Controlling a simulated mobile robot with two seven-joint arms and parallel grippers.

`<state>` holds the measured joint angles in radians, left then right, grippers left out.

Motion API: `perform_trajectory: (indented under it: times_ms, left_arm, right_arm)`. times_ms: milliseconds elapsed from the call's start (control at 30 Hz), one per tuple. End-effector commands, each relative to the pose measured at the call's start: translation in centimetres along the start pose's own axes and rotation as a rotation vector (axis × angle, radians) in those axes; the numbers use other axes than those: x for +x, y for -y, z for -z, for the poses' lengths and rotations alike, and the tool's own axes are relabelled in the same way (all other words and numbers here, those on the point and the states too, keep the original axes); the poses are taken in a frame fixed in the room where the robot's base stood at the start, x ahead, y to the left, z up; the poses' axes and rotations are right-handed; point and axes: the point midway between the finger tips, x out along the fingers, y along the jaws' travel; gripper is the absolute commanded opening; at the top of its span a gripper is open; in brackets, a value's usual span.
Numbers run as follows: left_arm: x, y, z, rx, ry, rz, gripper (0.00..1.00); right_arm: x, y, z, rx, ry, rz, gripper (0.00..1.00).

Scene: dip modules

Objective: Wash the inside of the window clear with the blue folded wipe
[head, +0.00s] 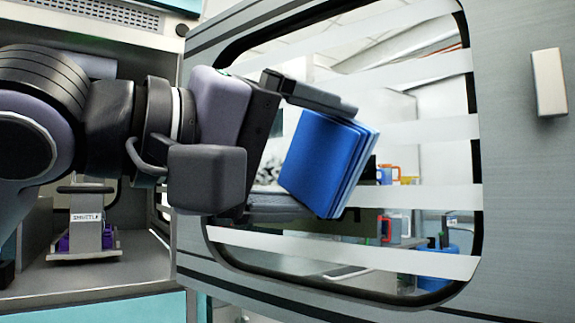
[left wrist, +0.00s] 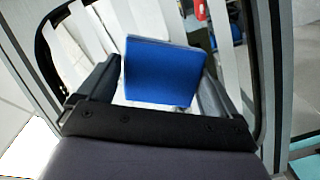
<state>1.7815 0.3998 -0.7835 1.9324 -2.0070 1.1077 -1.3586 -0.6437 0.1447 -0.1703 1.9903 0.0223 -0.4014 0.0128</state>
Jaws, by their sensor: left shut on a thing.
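The blue folded wipe (head: 328,160) is a thick stack of blue layers, tilted, in front of the window. My left gripper (head: 318,158) is shut on it, one finger above and one below in the head view. In the left wrist view the wipe (left wrist: 160,72) sits between the two fingers. The window (head: 430,197) is a rounded pane in a black frame, set in a grey panel. Several pale, whitish horizontal bands cross it, with clear glass between. Whether the wipe touches the pane, I cannot tell. The gripper and wipe hide the pane's left part. My right gripper is not in view.
A pale block (head: 549,82) sticks out from the panel right of the window. At left, a compartment holds a grey carrier labelled SHUTTLE (head: 87,222) with purple parts. Coloured items, including a blue container (head: 436,262), show through the glass.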

Motion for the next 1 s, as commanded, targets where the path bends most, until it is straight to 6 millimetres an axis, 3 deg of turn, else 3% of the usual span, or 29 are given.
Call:
perform_trajectory:
  times_ms: [700,1000]
  left_arm:
    - [0.8,-2.0,-3.4,-0.001,0.000,0.000,0.69]
    - [1.1,-1.8,-2.9,-0.002,-0.002,0.001,0.69]
  right_arm:
    - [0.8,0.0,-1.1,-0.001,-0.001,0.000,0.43]
    - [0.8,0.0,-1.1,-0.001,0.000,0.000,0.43]
